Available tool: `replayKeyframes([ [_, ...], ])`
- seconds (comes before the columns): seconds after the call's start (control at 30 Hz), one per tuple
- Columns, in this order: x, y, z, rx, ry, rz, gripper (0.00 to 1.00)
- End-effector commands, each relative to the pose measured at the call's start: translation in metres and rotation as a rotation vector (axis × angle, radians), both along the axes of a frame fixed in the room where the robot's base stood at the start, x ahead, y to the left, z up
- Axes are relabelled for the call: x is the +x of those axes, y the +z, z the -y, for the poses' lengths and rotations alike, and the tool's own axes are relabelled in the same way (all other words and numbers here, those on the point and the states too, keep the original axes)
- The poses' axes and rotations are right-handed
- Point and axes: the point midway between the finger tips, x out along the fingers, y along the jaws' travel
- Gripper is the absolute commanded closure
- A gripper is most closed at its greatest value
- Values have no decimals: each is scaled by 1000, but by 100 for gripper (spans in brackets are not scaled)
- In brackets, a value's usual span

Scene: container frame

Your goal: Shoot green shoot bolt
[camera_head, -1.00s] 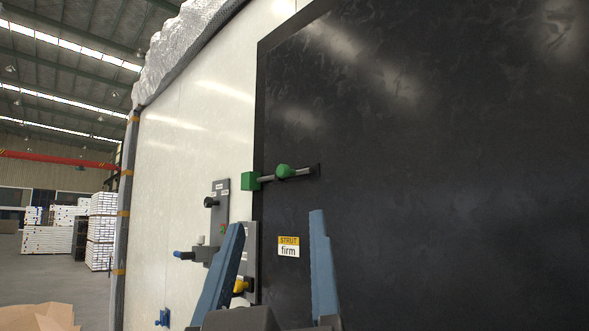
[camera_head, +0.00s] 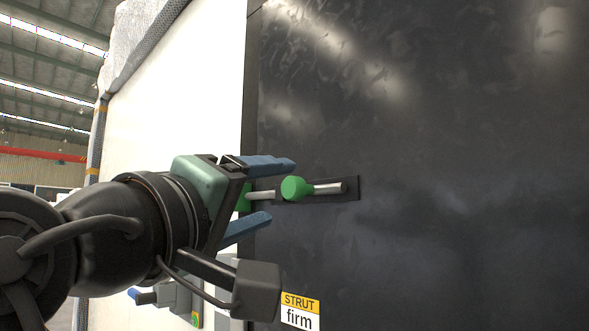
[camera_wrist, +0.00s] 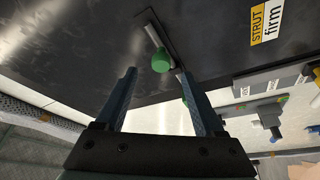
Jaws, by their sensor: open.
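The green shoot bolt has a round green knob (camera_head: 295,188) on a grey rod (camera_head: 328,188), set along a dark plate on the black door panel. A green keeper block (camera_head: 244,198) sits at the door's left edge, mostly hidden behind my gripper (camera_head: 270,195). My gripper is open, its two blue fingers pointing right toward the knob, one higher and one lower. In the wrist view the knob (camera_wrist: 161,61) shows beyond the fingertips, between their lines. No contact with the knob is visible.
The black door (camera_head: 450,150) fills the right side. A yellow and white "STRUT firm" label (camera_head: 300,312) is below the bolt. Grey switch plates (camera_wrist: 268,110) with a blue-tipped handle are on the white wall beside the door, partly hidden by my arm.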

Motion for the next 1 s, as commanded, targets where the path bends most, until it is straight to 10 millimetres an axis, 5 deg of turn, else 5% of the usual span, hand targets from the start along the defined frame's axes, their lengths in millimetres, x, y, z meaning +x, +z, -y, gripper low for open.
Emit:
replayKeyframes([
  [0.3, 52, 16, 26, 0, -2, -4, 30],
  [0.77, 66, 15, 32, 0, 1, 1, 30],
  [1.0, 66, 16, 32, 0, 1, 1, 67],
])
